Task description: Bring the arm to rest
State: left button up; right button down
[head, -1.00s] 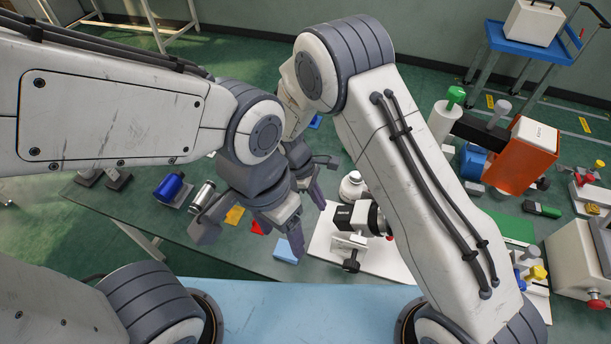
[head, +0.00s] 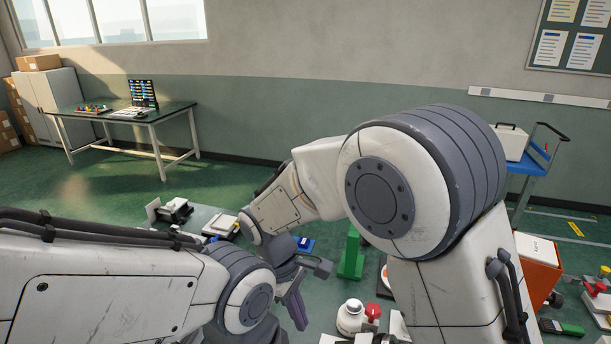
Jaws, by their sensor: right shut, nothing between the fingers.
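My right arm (head: 455,270) rises large from the lower right, bends at a big grey joint and reaches left. Its gripper (head: 297,316) hangs pointing down in the lower middle of the head view, shut and empty, with its purple fingers together. My left arm (head: 100,300) comes in low from the left and ends at a grey wrist joint (head: 250,300) just left of the right gripper. The left gripper is below the picture edge and out of sight.
A white bottle (head: 350,317) and a red-topped part (head: 372,312) stand right of the right gripper. A green block (head: 351,255) stands behind them. An orange box (head: 540,270) is at the right, a blue trolley (head: 530,165) behind it. A far table (head: 120,115) stands back left.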

jog(key=s+d+r+m+y, duration=0.2)
jog(key=s+d+r, duration=0.1)
jog(key=s, duration=0.5)
jog(key=s+d+r+m+t+y, duration=0.1)
jog(key=s+d+r+m, duration=0.1)
jog(key=s, duration=0.6)
jog(key=shift+s+d+r+m+y, duration=0.3)
jog(key=shift+d+r+m+y, duration=0.1)
jog(key=shift+d+m, duration=0.25)
pick_arm(q)
jog(key=shift+d, duration=0.1)
